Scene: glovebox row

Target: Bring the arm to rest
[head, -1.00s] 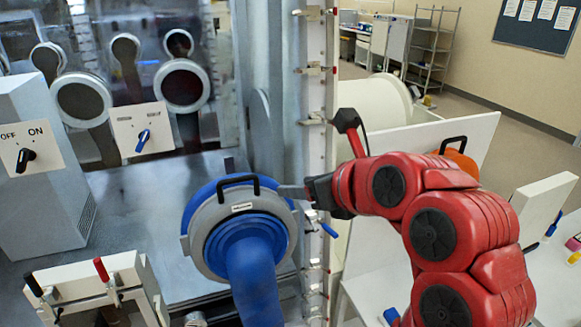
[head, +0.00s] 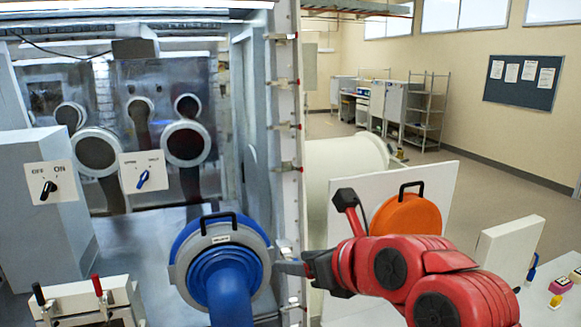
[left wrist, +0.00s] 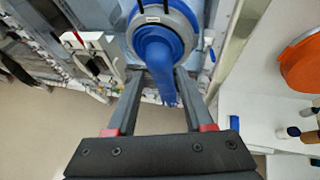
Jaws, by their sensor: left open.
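My left gripper (head: 285,268) is at the end of the red arm in the head view, its finger tips beside the right edge of a grey and blue round port (head: 262,245). A blue sleeve (head: 228,290) hangs from this port. In the left wrist view the two fingers (left wrist: 158,82) stand apart, with the blue sleeve (left wrist: 158,55) beyond and between them. I see nothing held in the jaws. Whether a finger touches the port rim, I cannot tell. My right gripper is in neither view.
The glovebox front with round ports (head: 186,143) and switch panels (head: 143,170) fills the left. A latch box (head: 90,300) stands low at left. An orange round cover (head: 398,222) is on a white panel behind my arm. Small items (head: 560,285) lie on the white table at right.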

